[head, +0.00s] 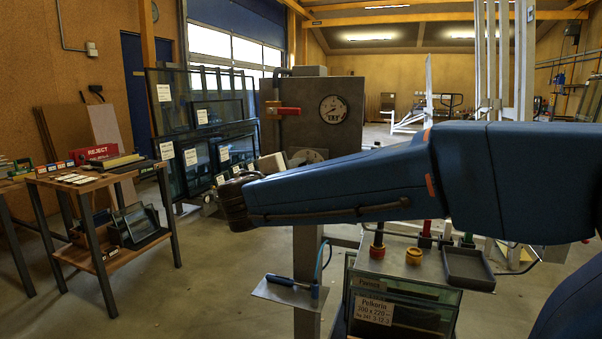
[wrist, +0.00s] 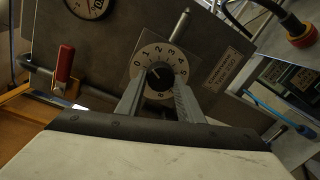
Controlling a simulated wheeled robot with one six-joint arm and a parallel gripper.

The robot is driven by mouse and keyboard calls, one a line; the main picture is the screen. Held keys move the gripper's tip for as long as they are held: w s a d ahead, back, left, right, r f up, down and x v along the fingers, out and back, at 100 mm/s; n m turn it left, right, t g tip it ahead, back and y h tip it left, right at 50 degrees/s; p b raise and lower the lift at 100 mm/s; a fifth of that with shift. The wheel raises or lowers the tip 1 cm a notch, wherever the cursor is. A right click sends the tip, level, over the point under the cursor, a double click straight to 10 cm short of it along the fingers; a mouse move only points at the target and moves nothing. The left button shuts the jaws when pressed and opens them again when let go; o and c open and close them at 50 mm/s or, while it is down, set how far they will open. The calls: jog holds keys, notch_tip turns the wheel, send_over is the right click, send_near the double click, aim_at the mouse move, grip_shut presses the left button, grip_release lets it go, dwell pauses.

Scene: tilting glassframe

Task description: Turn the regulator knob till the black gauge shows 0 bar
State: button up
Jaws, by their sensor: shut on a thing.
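The regulator knob (wrist: 158,76) is a round pale dial with black numbers around its rim, on a grey panel. A dark pointer shows near its centre. My gripper (wrist: 158,92) is shut on the knob, one finger on each side of its lower part, hiding some of the rim. In the head view the dial (head: 307,155) is partly covered by my arm, with my gripper (head: 286,163) at its left. The black-rimmed gauge (head: 334,109) sits above the dial; its needle is too small to read surely. Only its lower part (wrist: 88,9) shows in the wrist view.
A red lever valve (head: 284,111) on a pipe is left of the gauge; it also shows in the wrist view (wrist: 63,68). A silver rod (wrist: 180,24) stands beside the dial. Glass panes (head: 205,125) stand at left. A bench (head: 410,268) is below my arm.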

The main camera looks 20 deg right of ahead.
jog(key=n, duration=0.4)
jog(key=shift+f+n, duration=0.15)
jog(key=shift+n, duration=0.25)
dwell(0.4)
jog(key=o, duration=1.1)
jog(key=shift+c, duration=0.2)
jog(key=v, duration=1.7)
jog(key=shift+a, duration=0.3)
jog(key=shift+f, duration=0.1)
